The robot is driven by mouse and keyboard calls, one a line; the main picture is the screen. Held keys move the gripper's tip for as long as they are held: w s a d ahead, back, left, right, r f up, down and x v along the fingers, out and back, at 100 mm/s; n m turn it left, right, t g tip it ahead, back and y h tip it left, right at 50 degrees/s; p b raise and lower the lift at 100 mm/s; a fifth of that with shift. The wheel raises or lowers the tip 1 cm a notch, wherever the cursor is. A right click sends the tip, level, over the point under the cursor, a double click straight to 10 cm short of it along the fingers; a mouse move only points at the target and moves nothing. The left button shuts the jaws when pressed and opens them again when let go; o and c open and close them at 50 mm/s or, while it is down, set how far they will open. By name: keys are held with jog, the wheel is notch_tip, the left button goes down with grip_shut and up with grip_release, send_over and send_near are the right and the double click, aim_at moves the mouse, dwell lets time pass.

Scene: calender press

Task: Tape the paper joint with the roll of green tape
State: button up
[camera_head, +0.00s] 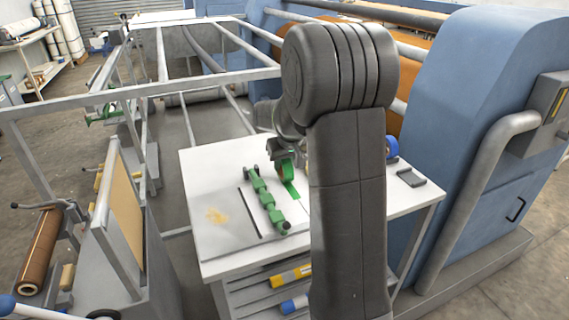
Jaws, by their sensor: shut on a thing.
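My gripper (284,150) is shut on the roll of green tape (286,169) above the white worktable (228,158). A short green strip (292,189) shows just below the roll, on or close to the pale surface. I cannot tell whether it is still joined to the roll. The paper joint cannot be made out clearly; my arm covers the middle and right of the table. A green bar-shaped tool (264,199) with dark ends lies left of the roll.
A thin dark bar or slot (249,212) runs left of the green tool. A blue ring-shaped roll (392,148) and a dark flat object (411,178) are at the table's right. The blue press (450,120) stands close on the right, a metal frame (140,90) on the left.

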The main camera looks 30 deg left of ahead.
dwell(0.3)
jog(key=shift+w+a, duration=0.35)
jog(key=shift+a, duration=0.05)
jog(key=shift+p, duration=0.3)
jog(key=shift+r+p, duration=2.1)
jog(key=shift+r, duration=1)
jog(key=o, duration=0.3)
jog(key=shift+f, duration=0.1)
jog(key=c, duration=0.3)
jog(key=s+d+f+b, duration=0.2)
jog(key=s+d+b, duration=0.4)
jog(key=s+d, duration=0.8)
jog(key=shift+w+a+f+b, duration=0.15)
jog(key=shift+w+a+f, duration=0.4)
jog(key=shift+w+a, duration=0.8)
jog(key=shift+w+a+f+b, duration=0.15)
jog(key=shift+w+a+f, duration=0.45)
jog(key=shift+w+a, duration=0.7)
jog(key=shift+w+a+f+b, duration=0.15)
jog(key=shift+w+a+f, duration=0.4)
jog(key=shift+w+a, duration=0.75)
